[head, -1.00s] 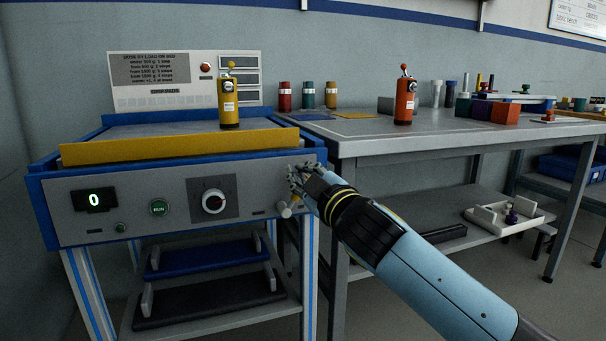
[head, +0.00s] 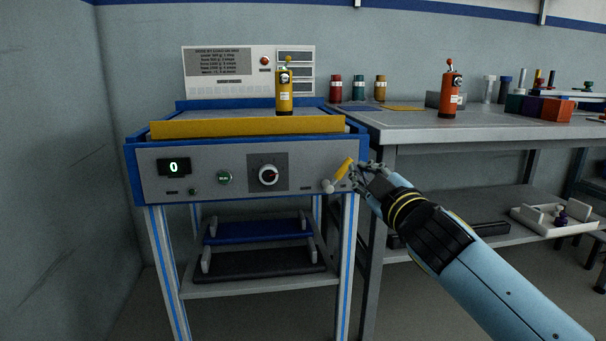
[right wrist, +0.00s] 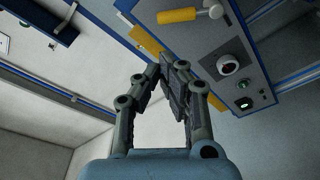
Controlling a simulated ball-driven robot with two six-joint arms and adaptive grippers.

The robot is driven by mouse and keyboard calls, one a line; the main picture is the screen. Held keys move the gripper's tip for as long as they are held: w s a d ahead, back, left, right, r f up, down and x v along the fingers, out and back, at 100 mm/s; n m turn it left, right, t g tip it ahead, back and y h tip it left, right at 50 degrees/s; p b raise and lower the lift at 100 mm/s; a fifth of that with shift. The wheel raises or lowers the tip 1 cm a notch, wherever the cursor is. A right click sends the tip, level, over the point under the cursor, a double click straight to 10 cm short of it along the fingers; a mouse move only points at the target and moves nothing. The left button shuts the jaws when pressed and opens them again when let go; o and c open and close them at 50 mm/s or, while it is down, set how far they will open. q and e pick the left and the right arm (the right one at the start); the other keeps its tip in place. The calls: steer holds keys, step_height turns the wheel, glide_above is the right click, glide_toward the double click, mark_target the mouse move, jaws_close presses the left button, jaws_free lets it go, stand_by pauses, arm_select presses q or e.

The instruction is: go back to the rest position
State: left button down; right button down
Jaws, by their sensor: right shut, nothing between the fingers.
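My right gripper (head: 364,174) is shut and empty in the head view, in front of the right end of the machine's front panel (head: 222,160). It is just right of a small lever with a yellow grip (head: 343,168); I cannot tell whether they touch in the head view. In the right wrist view the gripper (right wrist: 170,68) has its fingers together, with the yellow grip (right wrist: 178,15) apart from them, beyond and above. My left gripper is not in view.
The machine carries a yellow bottle (head: 284,90), a dial (head: 268,175) and a display (head: 173,167) reading 0. The table (head: 410,124) to the right holds an orange bottle (head: 450,92) and several jars and blocks. A white tray (head: 545,222) sits on the lower shelf.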

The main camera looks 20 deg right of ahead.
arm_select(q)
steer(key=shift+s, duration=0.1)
